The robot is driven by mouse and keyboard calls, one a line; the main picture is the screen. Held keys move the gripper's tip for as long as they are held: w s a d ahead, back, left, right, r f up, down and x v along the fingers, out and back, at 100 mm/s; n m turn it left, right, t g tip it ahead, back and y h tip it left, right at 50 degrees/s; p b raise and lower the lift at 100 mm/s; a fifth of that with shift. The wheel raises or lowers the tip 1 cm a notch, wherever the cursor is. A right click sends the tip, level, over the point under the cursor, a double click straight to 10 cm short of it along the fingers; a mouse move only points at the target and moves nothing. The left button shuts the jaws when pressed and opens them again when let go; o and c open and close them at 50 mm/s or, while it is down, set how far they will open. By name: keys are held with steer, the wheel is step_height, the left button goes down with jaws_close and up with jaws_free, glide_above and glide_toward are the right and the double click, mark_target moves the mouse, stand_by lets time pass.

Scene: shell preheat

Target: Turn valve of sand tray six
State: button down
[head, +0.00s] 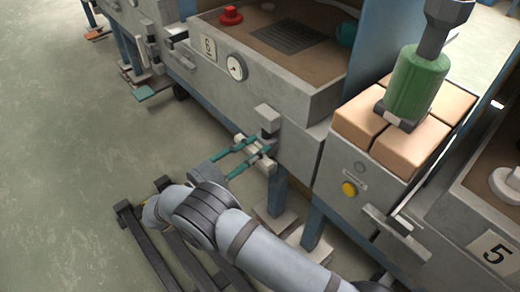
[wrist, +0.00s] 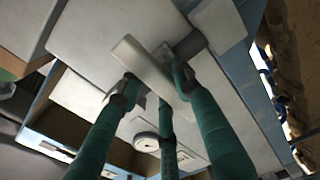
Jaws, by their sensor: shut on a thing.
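Sand tray six (head: 215,85) is the grey box at the top of the head view, with a 6 plate (head: 208,48) and a round gauge (head: 236,66) on its front. Its valve handle (head: 268,163) is a pale bar low on the front, near the right end. My gripper (head: 256,148) has teal fingers and reaches it from the lower left. In the wrist view the pale handle (wrist: 138,60) lies slanted between the fingertips of my gripper (wrist: 155,88), which is shut on it. The fingers cover part of the handle.
To the right stand tan blocks (head: 357,125) with a green cylinder (head: 413,82) on top and a yellow button (head: 349,189) below. A tray marked 5 (head: 497,253) is at the lower right. Blue legs (head: 277,190) stand just beside my gripper. The floor at left is mostly clear.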

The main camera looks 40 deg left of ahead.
steer(key=shift+s+d+f+m+h, duration=0.1)
steer(key=shift+d+m+h, duration=0.2)
steer(key=shift+d, duration=0.3)
steer(key=c, duration=1.7)
jaws_free()
steer(key=o, duration=0.4)
steer(key=shift+d, duration=0.15)
steer(key=shift+c, duration=0.2)
steer(key=shift+s+a, duration=0.35)
steer(key=shift+s, duration=0.25)
steer(key=s+a, duration=0.1)
steer(key=s, duration=0.9)
steer(key=shift+s+a, duration=0.3)
steer(key=shift+a, duration=0.1)
steer(key=shift+w, duration=0.1)
